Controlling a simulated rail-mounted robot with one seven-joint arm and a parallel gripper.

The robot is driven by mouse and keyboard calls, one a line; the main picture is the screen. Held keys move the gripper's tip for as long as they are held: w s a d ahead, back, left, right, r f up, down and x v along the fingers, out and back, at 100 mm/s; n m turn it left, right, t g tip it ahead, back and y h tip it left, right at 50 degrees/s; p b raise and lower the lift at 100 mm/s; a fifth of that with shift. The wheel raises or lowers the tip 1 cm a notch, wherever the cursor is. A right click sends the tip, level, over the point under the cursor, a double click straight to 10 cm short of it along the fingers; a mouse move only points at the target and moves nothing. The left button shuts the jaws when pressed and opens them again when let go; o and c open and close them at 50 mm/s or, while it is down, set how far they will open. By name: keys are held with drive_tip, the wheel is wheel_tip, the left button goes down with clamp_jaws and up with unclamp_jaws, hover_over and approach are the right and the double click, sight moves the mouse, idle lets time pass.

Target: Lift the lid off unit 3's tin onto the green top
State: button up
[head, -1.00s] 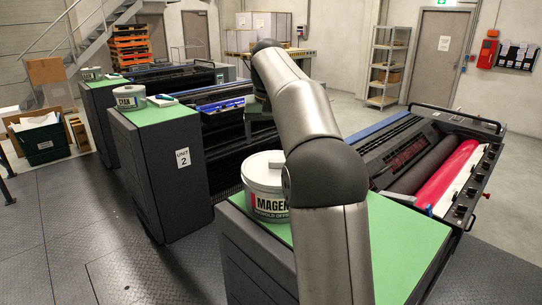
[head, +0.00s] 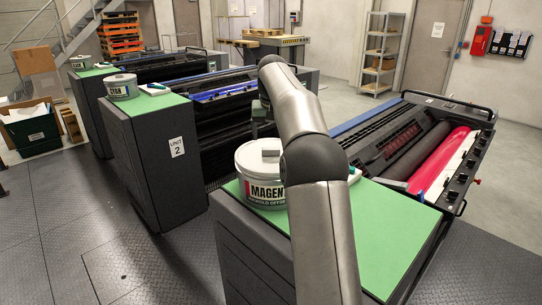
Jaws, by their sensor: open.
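The white tin (head: 262,190) with a black and red MAGENTA label stands upright at the far left corner of the nearest unit's green top (head: 390,225). Its pale lid (head: 247,157) is on it, with a small grey block (head: 270,153) on top. The nearest unit's number is not visible. My gripper (head: 264,130) is at the far end of my arm, above and behind the tin in the picture, open and apart from the lid. My arm hides part of it and the tin's right side.
Bare green top lies right of my arm; a small white item (head: 353,175) sits at its back edge. Unit 2's green top (head: 150,108) holds a CYAN tin (head: 122,87).

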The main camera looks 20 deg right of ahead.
sight(271, 148)
drive_tip(key=shift+p+x, duration=0.45)
drive_tip(key=shift+x, duration=2.35)
drive_tip(key=shift+s+a, duration=0.1)
drive_tip(key=c, duration=1.1)
